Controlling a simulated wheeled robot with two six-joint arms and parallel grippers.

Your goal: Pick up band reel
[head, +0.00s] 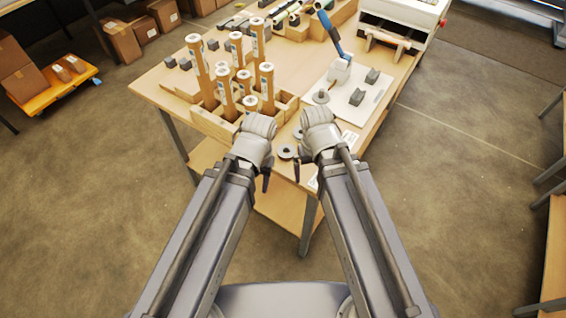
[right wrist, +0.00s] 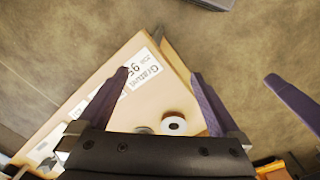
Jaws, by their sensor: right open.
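A small band reel, a pale ring with a dark centre, lies near the table's front corner in the head view (head: 287,152). In the right wrist view the white reel (right wrist: 173,125) shows between the finger bases, with a greyer round piece (right wrist: 143,130) beside it. My right gripper (head: 297,171) is over the front edge, close to the reel; in the right wrist view it is open and empty (right wrist: 160,74). My left gripper (head: 265,183) is at the left of the reel, mostly hidden by its wrist; its opening cannot be seen.
A wooden rack (head: 222,124) with upright rolls stands behind my left wrist. A white board (head: 345,105) with grey blocks and a blue-handled tool (head: 329,35) lies to the right. A white machine (head: 400,15) stands at the back. Printed labels lie near the front edge.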

